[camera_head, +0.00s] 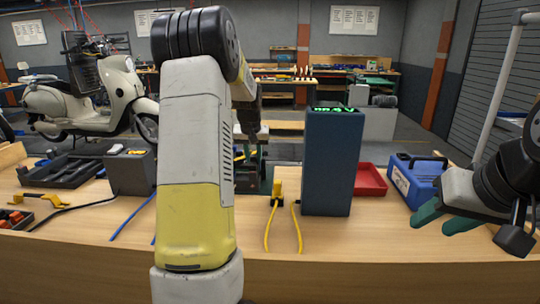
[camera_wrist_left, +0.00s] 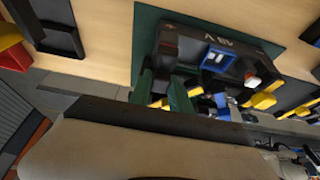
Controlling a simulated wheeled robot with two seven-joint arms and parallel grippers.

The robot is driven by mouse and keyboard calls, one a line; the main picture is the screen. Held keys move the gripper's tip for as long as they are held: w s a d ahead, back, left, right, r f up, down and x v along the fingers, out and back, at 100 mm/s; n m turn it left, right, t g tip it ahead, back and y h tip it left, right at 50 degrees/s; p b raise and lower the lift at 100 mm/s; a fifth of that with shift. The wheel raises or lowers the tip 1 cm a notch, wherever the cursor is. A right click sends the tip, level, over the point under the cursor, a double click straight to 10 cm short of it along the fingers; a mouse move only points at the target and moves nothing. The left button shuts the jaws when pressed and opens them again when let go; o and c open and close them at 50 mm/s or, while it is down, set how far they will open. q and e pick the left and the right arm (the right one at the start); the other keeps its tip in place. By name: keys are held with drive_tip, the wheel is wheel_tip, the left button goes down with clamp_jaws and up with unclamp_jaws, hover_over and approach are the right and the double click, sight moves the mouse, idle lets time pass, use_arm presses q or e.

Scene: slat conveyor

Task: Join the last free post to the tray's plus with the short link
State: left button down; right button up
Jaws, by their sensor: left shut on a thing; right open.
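In the left wrist view the green fingers of my left gripper (camera_wrist_left: 164,93) are shut over a black case (camera_wrist_left: 180,48) with white lettering and a blue part. What they hold is mostly hidden. Yellow pieces (camera_wrist_left: 260,101) lie close by the case; I cannot tell which is the short link, a post or the tray's plus. My right gripper (camera_head: 448,216), with green fingers, is open and empty at the right.
A tall blue-grey box (camera_head: 330,165) with a green display stands right of my left arm. Yellow clamps with leads (camera_head: 278,190) lie beside it. A red tray (camera_head: 370,180) and blue case (camera_head: 415,180) are further right. A grey box (camera_head: 131,173) stands left. The front right bench is clear.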

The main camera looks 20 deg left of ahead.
use_arm(q)
drive_tip(key=shift+f, duration=0.35)
drive_tip(key=c, duration=1.1)
unclamp_jaws()
drive_tip(key=shift+v, duration=3.9)
